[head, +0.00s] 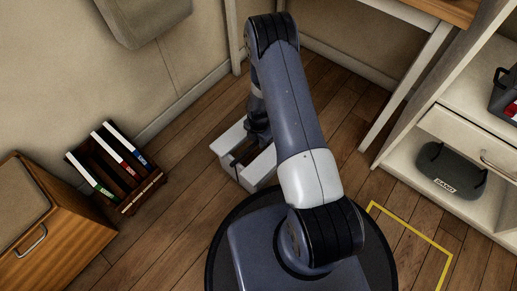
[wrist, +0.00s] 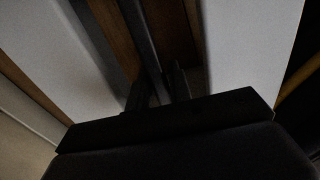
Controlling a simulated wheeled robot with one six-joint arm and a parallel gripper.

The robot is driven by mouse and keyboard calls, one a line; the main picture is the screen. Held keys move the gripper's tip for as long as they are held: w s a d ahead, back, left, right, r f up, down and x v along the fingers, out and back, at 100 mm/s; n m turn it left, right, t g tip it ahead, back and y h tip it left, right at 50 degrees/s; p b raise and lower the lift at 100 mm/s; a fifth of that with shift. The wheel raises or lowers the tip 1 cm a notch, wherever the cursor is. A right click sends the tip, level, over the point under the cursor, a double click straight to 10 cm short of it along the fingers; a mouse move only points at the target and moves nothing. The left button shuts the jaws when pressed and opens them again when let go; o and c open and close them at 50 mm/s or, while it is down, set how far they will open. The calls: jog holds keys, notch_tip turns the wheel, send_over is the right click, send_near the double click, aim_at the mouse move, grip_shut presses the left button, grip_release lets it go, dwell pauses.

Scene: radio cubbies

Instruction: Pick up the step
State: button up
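The step (head: 262,166) is a low pale grey-white piece standing on the wood floor in the middle of the head view, with a dark gap between its two pale slabs. My gripper is down at the step, mostly hidden by my arm in the head view. In the wrist view, pale slabs of the step (wrist: 252,45) fill both sides. The dark fingers of my gripper (wrist: 160,90) point into the gap, close around a dark bar there. Whether they touch or grip the bar is too dark to tell.
A wooden rack with binders (head: 118,165) stands left of the step by the wall, beside a wooden cabinet (head: 60,235). Yellow tape (head: 415,232) marks the floor.

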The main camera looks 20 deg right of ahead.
grip_shut()
dwell(1.0)
